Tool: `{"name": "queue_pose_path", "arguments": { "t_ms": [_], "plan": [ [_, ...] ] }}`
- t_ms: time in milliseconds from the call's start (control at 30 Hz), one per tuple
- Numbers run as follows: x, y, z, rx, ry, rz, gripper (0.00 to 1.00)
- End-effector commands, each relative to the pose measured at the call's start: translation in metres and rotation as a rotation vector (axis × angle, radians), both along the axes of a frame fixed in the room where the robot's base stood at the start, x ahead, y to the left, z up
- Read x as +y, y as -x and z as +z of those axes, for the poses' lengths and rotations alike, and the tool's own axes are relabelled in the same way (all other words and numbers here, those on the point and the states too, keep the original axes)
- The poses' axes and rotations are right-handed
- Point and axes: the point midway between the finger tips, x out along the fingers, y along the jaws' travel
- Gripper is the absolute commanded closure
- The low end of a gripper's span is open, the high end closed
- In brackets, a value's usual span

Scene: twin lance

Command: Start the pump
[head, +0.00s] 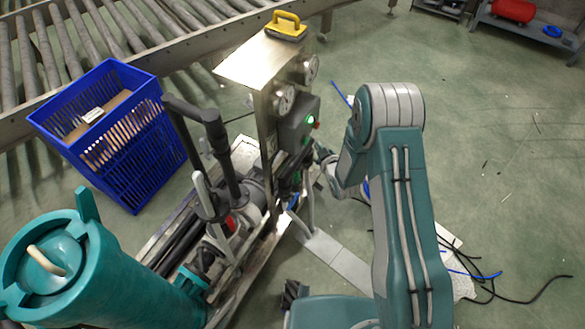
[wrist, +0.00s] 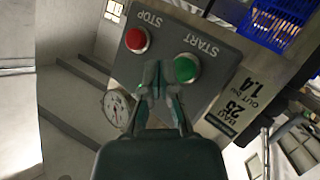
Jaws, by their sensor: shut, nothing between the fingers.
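The pump's grey control box (wrist: 212,52) fills the middle of the wrist view, its lettering upside down. It carries a red STOP button (wrist: 136,39) and a green START button (wrist: 186,68). My gripper (wrist: 158,80) is shut and empty, its fingertips in front of the panel between the buttons, closer to the green one. Whether the tips touch the panel cannot be told. My gripper (head: 322,156) is partly hidden there, just below the box.
A blue crate (head: 110,130) and a teal cylinder (head: 80,270) stand to the left. A roller conveyor (head: 130,30) runs behind. Loose cables (head: 490,285) lie at right; the floor beyond is mostly clear.

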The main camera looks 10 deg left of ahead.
Motion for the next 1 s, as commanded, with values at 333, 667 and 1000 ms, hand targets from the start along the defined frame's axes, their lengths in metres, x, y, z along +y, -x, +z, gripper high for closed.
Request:
{"name": "queue_pose_path", "arguments": {
  "t_ms": [333,667,1000],
  "plan": [
    [-0.029,0.010,0.000,0.002,0.002,-0.002,1.00],
    [-0.039,0.014,0.000,0.001,0.001,0.000,1.00],
    [-0.039,0.014,0.001,0.001,0.001,-0.002,1.00]
  ]
}}
